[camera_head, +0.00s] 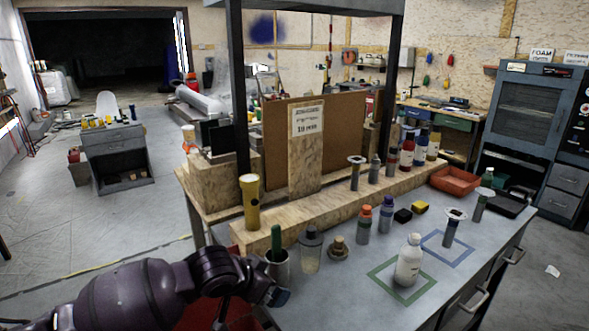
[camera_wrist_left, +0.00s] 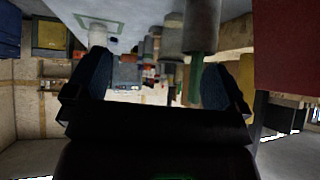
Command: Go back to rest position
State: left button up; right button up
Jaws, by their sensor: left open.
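My left arm comes in from the lower left in the head view, and its gripper (camera_head: 274,296) is at the table's near left edge, beside a grey cup (camera_head: 277,268) with a green-handled tool (camera_head: 276,240). The cup (camera_wrist_left: 201,25) and green handle (camera_wrist_left: 195,78) show near one finger; contact cannot be told. A white bottle (camera_head: 409,262) stands upright inside a green square outline (camera_head: 377,281), apart from the gripper. My right gripper is not in view.
An orange tray (camera_head: 455,181) is at the back right.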

pick_arm(q)
jog(key=s+a+f+n+t+y, duration=0.1)
jog(key=s+a+f+n+t, duration=0.1)
jog(key=s+a+f+t, duration=0.45)
jog(key=s+a+f+n+t+y, duration=0.2)
jog(key=s+a+f, duration=0.15)
jog(key=a, duration=0.55)
jog(key=s+a+f+n+g+y, duration=0.1)
jog(key=s+a+f, duration=0.1)
jog(key=s+f, duration=0.3)
jog(key=s+a+f+n+g+y, duration=0.1)
jog(key=s+f, duration=0.4)
jog(key=s, duration=0.6)
jog(key=a+n+g, duration=0.1)
jog(key=a, duration=0.1)
jog(key=shift+a+n+y, duration=0.3)
jog(key=shift+y, duration=0.1)
jog(key=shift+g, duration=0.25)
